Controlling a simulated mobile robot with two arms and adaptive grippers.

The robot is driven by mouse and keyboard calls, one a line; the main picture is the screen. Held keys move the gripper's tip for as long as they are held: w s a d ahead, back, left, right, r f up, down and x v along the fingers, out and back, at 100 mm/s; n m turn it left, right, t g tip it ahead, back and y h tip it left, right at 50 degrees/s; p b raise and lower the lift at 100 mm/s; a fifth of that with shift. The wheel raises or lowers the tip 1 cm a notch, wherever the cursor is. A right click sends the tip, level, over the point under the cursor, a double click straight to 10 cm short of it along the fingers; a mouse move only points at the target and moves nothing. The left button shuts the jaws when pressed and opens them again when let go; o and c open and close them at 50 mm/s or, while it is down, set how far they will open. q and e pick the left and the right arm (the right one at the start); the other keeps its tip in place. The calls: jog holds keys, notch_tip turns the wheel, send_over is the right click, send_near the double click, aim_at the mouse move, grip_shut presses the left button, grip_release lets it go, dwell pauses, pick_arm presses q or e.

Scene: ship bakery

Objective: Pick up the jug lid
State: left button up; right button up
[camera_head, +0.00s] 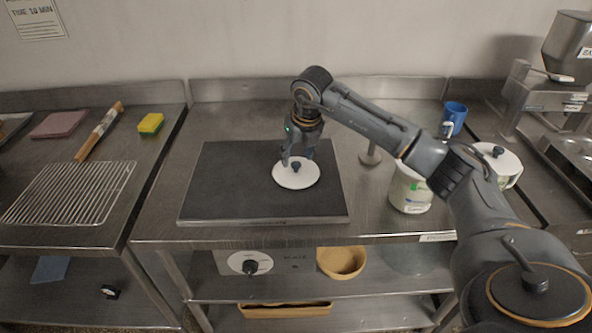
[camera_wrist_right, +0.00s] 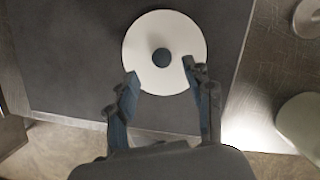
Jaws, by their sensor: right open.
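The jug lid (camera_head: 303,180) is a round white disc with a dark blue knob (camera_head: 296,166). It lies on a dark flat plate (camera_head: 215,200) on the steel table. My right gripper (camera_head: 299,158) is above the lid. In the right wrist view the lid (camera_wrist_right: 140,38) is in front of the gripper (camera_wrist_right: 160,82), whose open fingers overlap its near edge. The knob (camera_wrist_right: 161,57) lies just beyond the fingertips, centred between them and not gripped. My left gripper is not in view.
A white container (camera_head: 410,192) and a white lidded jug (camera_head: 505,168) with a similar dark knob stand right of the plate, near my right arm. A blue mug (camera_head: 455,112) is behind them. A wire rack (camera_head: 70,192) and yellow sponge (camera_head: 150,123) are on the left counter.

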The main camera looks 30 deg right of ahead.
aim_at(296, 164)
jog(key=x, duration=0.2)
jog(key=p+x, duration=0.1)
jog(key=x, duration=0.1)
jog(key=shift+w+d, duration=0.15)
jog(key=shift+d, duration=0.1)
jog(key=shift+r, duration=0.1)
grip_shut()
